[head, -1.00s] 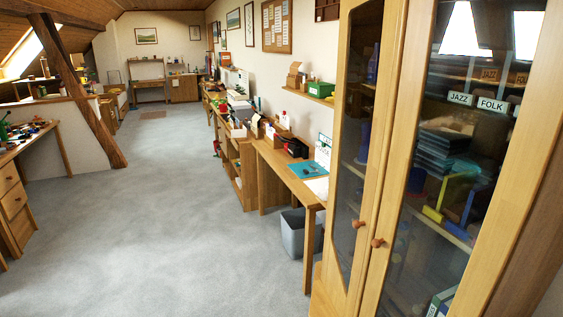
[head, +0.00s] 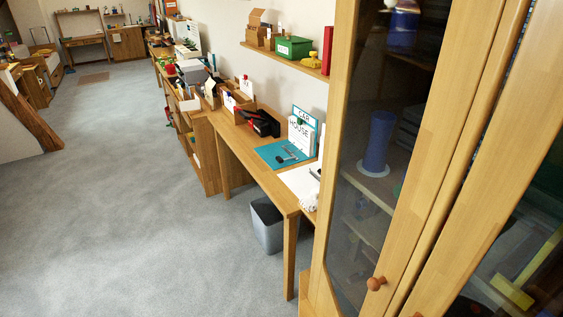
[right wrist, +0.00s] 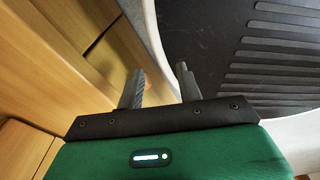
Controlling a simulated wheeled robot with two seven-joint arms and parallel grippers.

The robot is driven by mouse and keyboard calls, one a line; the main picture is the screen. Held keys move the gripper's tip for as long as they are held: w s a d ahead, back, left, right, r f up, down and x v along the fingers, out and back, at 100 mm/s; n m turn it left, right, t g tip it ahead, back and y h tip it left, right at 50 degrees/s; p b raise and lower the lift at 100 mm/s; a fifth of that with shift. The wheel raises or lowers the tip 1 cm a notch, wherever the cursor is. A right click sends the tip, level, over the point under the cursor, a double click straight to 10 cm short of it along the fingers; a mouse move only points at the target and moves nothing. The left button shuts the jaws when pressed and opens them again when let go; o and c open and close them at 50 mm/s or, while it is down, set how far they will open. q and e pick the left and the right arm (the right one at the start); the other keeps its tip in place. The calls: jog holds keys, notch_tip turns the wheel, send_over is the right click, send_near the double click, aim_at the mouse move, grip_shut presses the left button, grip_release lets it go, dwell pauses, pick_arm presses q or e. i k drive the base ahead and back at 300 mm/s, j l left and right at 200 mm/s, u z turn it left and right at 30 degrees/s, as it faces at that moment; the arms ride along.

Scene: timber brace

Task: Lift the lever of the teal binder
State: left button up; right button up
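I cannot pick out a binder or its lever for certain. A flat teal sheet or mat (head: 284,154) with small dark items on it lies on the long desk in the head view. Behind it stand white cards lettered HOUSE (head: 301,136) and CAR, with teal edges. In the right wrist view my right gripper (right wrist: 159,72) has its two grey fingers apart with nothing between them. My left gripper is not in view.
A glass-doored wooden cabinet (head: 437,150) with round knobs fills the right side, close by. A grey bin (head: 267,226) stands under the desk (head: 262,185). A wall shelf (head: 287,63) holds a green box (head: 294,47). The grey carpet (head: 130,210) at left is clear.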

aim_at(279, 160)
jog(key=i+j+u, duration=0.4)
jog(key=j+u, duration=0.2)
jog(key=i+j+u, duration=0.35)
jog(key=i+j, duration=0.25)
jog(key=i, duration=0.15)
